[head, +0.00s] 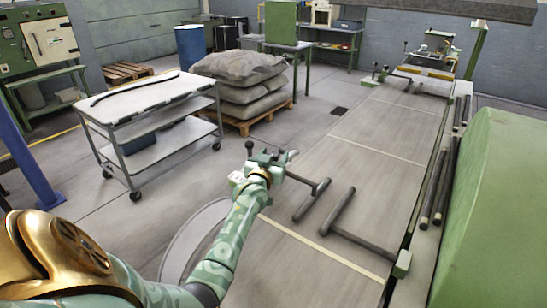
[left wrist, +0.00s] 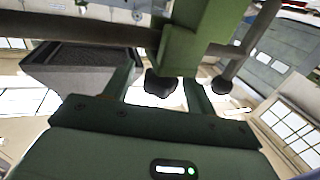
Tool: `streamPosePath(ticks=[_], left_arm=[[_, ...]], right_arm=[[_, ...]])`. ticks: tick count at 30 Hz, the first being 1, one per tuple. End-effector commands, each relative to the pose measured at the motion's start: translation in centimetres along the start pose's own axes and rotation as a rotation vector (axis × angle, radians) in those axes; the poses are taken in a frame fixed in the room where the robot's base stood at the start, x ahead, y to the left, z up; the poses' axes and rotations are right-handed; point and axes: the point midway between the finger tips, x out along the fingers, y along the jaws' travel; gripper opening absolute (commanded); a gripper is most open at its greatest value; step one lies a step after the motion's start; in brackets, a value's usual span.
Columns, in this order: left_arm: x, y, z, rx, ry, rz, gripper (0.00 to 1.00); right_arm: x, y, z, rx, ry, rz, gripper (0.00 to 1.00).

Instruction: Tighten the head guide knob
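In the left wrist view a black lobed knob (left wrist: 160,85) sits under a green block (left wrist: 190,45); I take it for the head guide knob. My left gripper (left wrist: 158,98) has its two green fingers apart, one on each side of this knob. I see gaps beside the knob and no clear grip. In the head view my left gripper (head: 267,162) is at the near end of the green guide assembly (head: 275,157), and the knob cannot be made out there. My right gripper is not in view.
A ball-ended lever (head: 249,146) stands beside the gripper; a round black knob (left wrist: 222,86) hangs right of it in the wrist view. Dark rods (head: 338,210) lie over the grey belt (head: 385,130). A trolley (head: 145,98) and stacked sacks (head: 240,80) stand behind left.

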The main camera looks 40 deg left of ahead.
Motion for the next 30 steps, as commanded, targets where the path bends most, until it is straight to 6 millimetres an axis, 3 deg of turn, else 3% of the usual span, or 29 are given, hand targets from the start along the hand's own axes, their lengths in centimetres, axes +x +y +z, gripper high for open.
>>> streamPosePath(ticks=[1,5,14,23,30], left_arm=[[0.0,0.0,0.0,0.000,0.000,0.000,0.45],[0.0,0.0,0.0,0.000,0.000,0.000,0.12],[0.0,-0.1,0.0,0.003,0.000,0.021,0.12],[0.0,-0.3,0.1,0.014,-0.001,0.179,0.12],[0.1,-0.4,0.9,0.015,-0.006,0.393,0.12]], right_arm=[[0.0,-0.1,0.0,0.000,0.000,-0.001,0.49],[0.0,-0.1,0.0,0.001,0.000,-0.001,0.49],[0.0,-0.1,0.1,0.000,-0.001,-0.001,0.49],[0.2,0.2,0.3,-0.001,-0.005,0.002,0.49],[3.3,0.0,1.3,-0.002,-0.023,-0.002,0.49]])
